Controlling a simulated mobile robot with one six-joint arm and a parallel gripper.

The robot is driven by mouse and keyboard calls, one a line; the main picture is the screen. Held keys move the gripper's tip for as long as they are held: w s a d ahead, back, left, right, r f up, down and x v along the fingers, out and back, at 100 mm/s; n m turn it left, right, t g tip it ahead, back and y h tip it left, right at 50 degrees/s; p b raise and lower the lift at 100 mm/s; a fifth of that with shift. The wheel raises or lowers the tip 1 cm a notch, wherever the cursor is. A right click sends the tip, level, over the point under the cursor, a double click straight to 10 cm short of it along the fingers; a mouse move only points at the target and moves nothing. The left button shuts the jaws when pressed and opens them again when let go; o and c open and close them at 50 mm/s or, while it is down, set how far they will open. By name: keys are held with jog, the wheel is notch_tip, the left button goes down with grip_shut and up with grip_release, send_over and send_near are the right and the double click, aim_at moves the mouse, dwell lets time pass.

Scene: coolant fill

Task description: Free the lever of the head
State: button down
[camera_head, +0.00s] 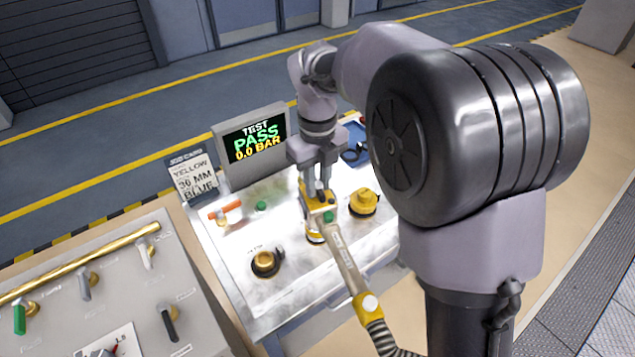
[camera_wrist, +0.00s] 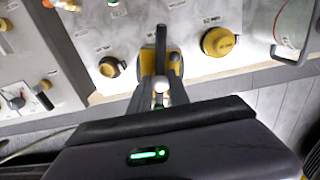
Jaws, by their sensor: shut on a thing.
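The yellow fill head (camera_head: 318,207) stands on the bench panel, with a beige handle (camera_head: 345,258) sloping down from it to a yellow collar and ribbed hose. In the wrist view the head (camera_wrist: 175,66) shows behind a dark upright lever (camera_wrist: 161,45). My gripper (camera_head: 318,188) is directly above the head and shut on the lever; in the wrist view its fingers (camera_wrist: 161,88) close around the lever's near end. The fingers partly hide the head and the exact grip. The screen (camera_head: 255,138) reads TEST PASS 0.0 BAR.
A yellow cap (camera_head: 363,202) is right of the head and a dark-ringed brass port (camera_head: 265,262) is left. An orange-handled valve (camera_head: 226,213) is at the back left. A job card (camera_head: 193,177) reads YELLOW, 36 MM, BLUE. A grey valve panel (camera_head: 120,290) adjoins at left.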

aim_at(318, 185)
dwell(0.3)
jog(key=c, duration=1.2)
grip_release()
notch_tip(318, 185, up, 17)
jog(key=p, duration=0.6)
jog(key=shift+r, duration=0.2)
jog(key=s+d+f+n+t+b, duration=0.2)
jog(key=s+d+f+n+b, duration=0.1)
jog(key=s+n, duration=0.4)
jog(key=s+d+f+n+t+y+b, duration=0.1)
jog(key=s+d+f+n+t+b, duration=0.1)
jog(key=s+f+n, duration=0.3)
jog(key=s+d+f+n+t+y+b, duration=0.1)
jog(key=s+d+f+n+b, duration=0.3)
jog(key=s+n, duration=0.7)
jog(key=shift+s+f+n+t+b, duration=0.15)
jog(key=shift+f+n+t+b, duration=0.35)
jog(key=shift+n, duration=0.5)
